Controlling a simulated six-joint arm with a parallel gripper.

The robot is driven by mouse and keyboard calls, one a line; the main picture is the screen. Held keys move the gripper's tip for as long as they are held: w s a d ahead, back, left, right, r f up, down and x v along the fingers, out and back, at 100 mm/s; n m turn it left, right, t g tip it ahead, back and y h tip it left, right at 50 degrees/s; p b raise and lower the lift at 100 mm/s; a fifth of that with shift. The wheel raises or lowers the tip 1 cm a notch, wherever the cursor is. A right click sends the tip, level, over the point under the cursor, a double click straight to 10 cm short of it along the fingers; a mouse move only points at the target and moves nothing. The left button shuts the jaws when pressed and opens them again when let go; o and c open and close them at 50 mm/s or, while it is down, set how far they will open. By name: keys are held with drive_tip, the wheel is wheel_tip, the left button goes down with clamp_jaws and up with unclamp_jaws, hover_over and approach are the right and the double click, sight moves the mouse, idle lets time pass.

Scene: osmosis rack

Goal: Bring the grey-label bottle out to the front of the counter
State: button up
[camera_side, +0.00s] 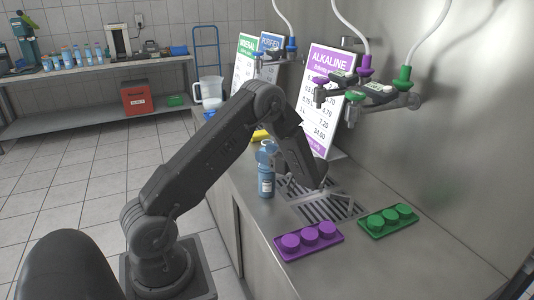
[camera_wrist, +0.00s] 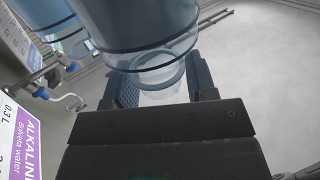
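A blue bottle (camera_side: 266,172) with a pale label stands upright on the counter in the side view, just left of my forearm and close to it. I cannot tell whether that label is grey. In the wrist view a blue bottle body (camera_wrist: 140,22) with a clear end fills the upper left, very near the camera. My gripper (camera_wrist: 165,82) shows there with its two fingers apart, one on each side of a clear ring-like part. I cannot tell whether the fingers touch it. In the side view my arm hides most of the gripper.
A purple tray (camera_side: 282,256) and a green tray (camera_side: 370,234), each with round caps, lie right of the bottle. A drain grate (camera_side: 330,206) lies behind them. The alkaline sign (camera_side: 318,120) and wall taps (camera_side: 375,90) stand behind. The front counter is clear at right.

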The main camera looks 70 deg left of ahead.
drive_tip(key=shift+o, duration=1.1)
drive_tip(key=shift+r, duration=0.15)
drive_tip(key=v, duration=1.2)
